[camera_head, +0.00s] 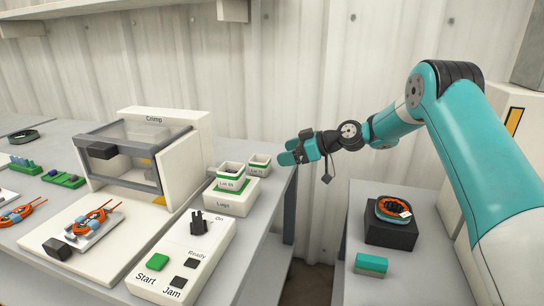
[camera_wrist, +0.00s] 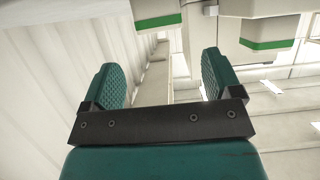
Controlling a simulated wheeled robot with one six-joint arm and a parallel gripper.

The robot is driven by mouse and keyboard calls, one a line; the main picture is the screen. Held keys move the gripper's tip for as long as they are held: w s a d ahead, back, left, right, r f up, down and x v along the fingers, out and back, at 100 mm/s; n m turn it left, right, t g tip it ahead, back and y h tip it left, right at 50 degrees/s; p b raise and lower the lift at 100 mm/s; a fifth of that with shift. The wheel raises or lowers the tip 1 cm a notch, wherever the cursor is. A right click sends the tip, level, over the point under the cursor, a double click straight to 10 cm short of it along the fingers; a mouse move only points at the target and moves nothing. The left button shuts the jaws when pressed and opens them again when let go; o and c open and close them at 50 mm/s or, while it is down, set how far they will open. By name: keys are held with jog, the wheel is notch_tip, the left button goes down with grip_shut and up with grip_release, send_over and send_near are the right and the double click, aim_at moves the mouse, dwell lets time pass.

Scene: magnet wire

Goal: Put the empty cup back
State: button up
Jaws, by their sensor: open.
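Two small white cups with green bands stand near the right edge of the bench beside the crimp machine. The front cup (camera_head: 230,176) is on a white block labelled Lugs (camera_head: 231,198), and dark contents seem to show at its mouth. The rear cup (camera_head: 260,165) stands behind it to the right; I cannot tell whether it is empty. My gripper (camera_head: 290,153) is in the air to the right of the rear cup, apart from it. In the wrist view my gripper (camera_wrist: 162,75) has its teal fingers spread with nothing between them. Two green-banded white shapes (camera_wrist: 158,22) (camera_wrist: 267,43) show at the top.
The crimp machine (camera_head: 165,130) and a control box (camera_head: 185,262) with a green Start button stand on the left bench. A fixture (camera_head: 97,230) holds an orange coil. A gap separates the benches.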

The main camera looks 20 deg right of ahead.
jog(key=s+a+r+g+h, duration=0.1)
jog(key=s+a+r+g, duration=0.2)
jog(key=s, duration=0.4)
jog(key=s+a+r+m+h, duration=0.1)
jog(key=s+a+r, duration=0.2)
jog(key=s+a, duration=0.3)
jog(key=s+a+r+g+h, duration=0.1)
jog(key=s+a+r+g, duration=0.15)
jog(key=s, duration=0.55)
jog(key=s+m+g+h, duration=0.2)
jog(key=s+m+h, duration=0.1)
jog(key=s, duration=1.9)
jog(key=shift+s+d+f+h, duration=0.15)
jog(key=shift+s+f+h, duration=0.15)
jog(key=shift+f+h, duration=0.15)
